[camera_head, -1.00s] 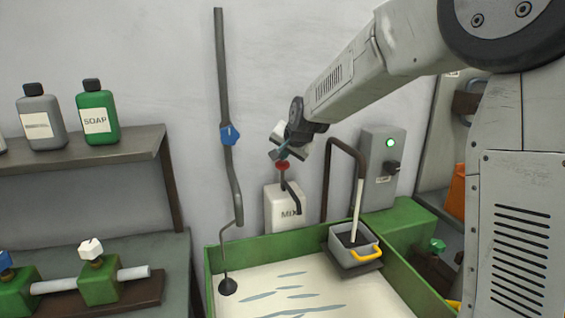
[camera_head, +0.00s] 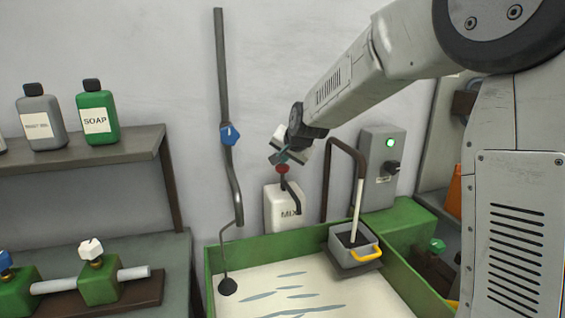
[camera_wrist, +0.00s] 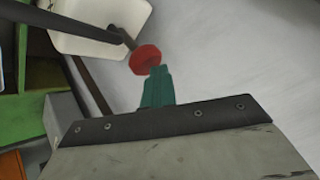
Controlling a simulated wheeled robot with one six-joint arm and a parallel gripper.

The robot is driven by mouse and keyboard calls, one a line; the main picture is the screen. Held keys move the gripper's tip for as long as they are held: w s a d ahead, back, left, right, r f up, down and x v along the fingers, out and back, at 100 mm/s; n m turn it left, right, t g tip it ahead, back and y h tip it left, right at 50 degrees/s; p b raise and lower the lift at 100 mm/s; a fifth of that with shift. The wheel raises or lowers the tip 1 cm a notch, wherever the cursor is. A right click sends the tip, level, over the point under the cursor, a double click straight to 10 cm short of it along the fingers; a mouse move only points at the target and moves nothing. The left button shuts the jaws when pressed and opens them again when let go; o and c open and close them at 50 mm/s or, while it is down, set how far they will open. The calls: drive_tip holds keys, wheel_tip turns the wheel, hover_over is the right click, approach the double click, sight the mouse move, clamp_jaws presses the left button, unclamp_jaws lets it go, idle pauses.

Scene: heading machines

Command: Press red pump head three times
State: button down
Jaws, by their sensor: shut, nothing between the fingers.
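The red pump head (camera_head: 283,169) sits on top of the white MIX bottle (camera_head: 275,207), with a dark spout bending to the right and down. My gripper (camera_head: 279,157) is shut and empty, its fingertips just above the pump head. In the wrist view the teal fingers (camera_wrist: 156,85) are together, and their tips overlap the lower edge of the red head (camera_wrist: 145,59). I cannot tell whether they touch it. The bottle (camera_wrist: 95,22) shows beyond it, partly cut off by the frame.
A green-rimmed basin (camera_head: 262,244) stands in front of the bottle. A grey bucket (camera_head: 345,257) with a yellow handle is at its right. A grey box (camera_head: 377,190) with a lit green lamp is right of the bottle. A dark pipe with a blue valve (camera_head: 230,134) runs up the wall at left.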

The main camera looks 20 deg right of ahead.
drive_tip(key=shift+f, duration=0.4)
drive_tip(key=shift+r, duration=0.1)
idle(0.3)
drive_tip(key=shift+r, duration=1.55)
drive_tip(key=shift+r, duration=0.15)
wheel_tip(320, 180, up, 5)
drive_tip(key=shift+f, duration=0.1)
idle(2.0)
